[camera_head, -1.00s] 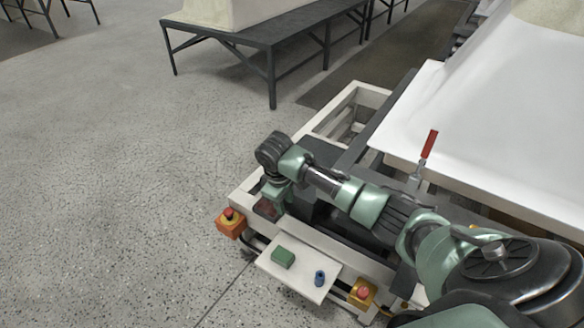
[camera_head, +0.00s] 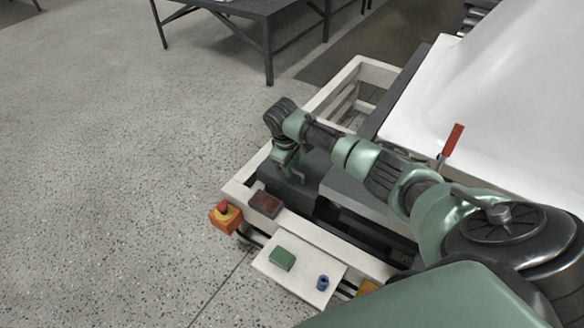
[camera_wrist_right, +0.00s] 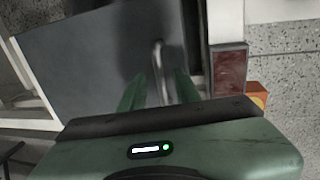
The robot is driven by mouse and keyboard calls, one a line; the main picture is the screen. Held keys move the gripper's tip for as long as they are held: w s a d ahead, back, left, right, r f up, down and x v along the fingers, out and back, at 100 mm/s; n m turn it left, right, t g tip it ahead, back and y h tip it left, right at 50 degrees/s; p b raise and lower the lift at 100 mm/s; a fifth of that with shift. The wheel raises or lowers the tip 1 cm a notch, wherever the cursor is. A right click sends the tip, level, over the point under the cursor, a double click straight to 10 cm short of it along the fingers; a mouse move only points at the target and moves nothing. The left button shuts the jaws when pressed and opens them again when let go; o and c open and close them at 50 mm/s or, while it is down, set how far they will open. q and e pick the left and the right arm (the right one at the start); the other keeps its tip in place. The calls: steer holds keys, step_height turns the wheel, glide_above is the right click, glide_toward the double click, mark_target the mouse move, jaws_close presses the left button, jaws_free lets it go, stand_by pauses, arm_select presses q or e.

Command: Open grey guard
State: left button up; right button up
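The grey guard (camera_head: 298,190) is a dark flat panel on the near end of the white-framed machine. It fills much of the right wrist view (camera_wrist_right: 85,60), where a pale metal bar handle (camera_wrist_right: 158,60) stands on it. My right gripper (camera_head: 286,158) is over the guard, pointing down. In the wrist view its two green fingers (camera_wrist_right: 158,92) are apart, with the handle's near end between them. I cannot tell whether they touch it. The handle is hidden in the head view. My left gripper is not in view.
A dark red block (camera_head: 265,204) sits on the frame beside the guard. A white shelf (camera_head: 293,290) holds a green block (camera_head: 282,258) and a blue cylinder (camera_head: 322,283). A red-handled lever (camera_head: 452,140) stands by the white shell.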

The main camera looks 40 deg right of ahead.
steer(key=shift+f, duration=0.2)
steer(key=shift+c, duration=0.2)
jaws_close()
stand_by(1.2)
